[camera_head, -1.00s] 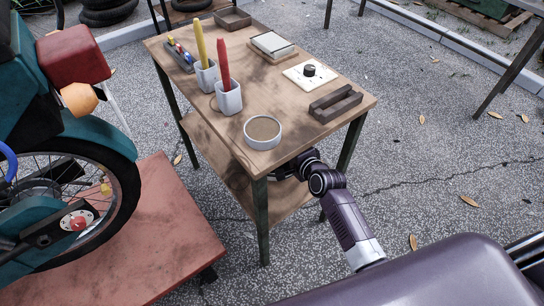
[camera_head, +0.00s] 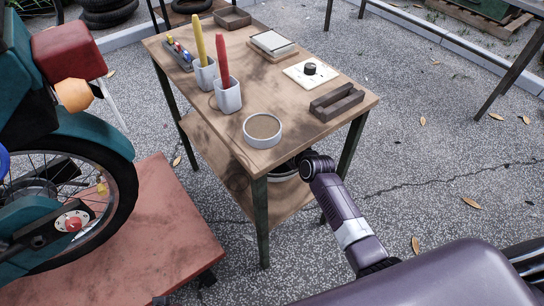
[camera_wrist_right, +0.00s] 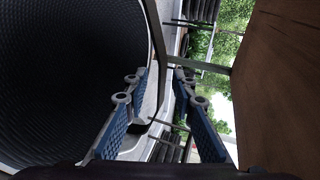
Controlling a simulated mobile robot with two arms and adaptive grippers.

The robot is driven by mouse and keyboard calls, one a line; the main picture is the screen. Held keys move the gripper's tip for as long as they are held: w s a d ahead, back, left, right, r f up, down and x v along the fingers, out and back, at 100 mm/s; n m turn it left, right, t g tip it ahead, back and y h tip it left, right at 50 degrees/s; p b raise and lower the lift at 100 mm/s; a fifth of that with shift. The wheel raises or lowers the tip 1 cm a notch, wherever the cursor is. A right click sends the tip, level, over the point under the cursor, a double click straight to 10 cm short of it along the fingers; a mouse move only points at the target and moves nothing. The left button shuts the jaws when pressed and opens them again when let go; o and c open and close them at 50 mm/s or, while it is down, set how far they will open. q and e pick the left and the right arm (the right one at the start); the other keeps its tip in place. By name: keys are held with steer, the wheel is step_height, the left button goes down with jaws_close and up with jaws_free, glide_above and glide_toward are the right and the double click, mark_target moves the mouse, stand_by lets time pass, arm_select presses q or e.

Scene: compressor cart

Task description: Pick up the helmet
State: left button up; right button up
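The helmet is mostly hidden under the tabletop; a pale curved edge, likely its rim (camera_head: 284,176), shows above the lower shelf in the head view. In the right wrist view a large dark ribbed hollow with a pale rim, apparently the helmet (camera_wrist_right: 70,75), fills the left side. My right gripper (camera_wrist_right: 160,88) is open there, its two blue-padded fingers apart. The pale rim runs down between them; I cannot tell whether they touch it. In the head view my right arm reaches under the table's near right side, and its gripper is hidden. My left gripper is not in view.
The wooden table (camera_head: 290,85) holds pen cups, a round dish (camera_head: 262,130), trays and a dial plate. Its underside lies close to the right gripper. The front leg (camera_head: 261,225) stands left of my arm. A motorcycle (camera_head: 60,190) stands on a red platform at left.

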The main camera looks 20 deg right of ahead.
jaws_close()
steer(key=shift+r, duration=0.15)
stand_by(0.4)
steer(key=shift+r, duration=0.1)
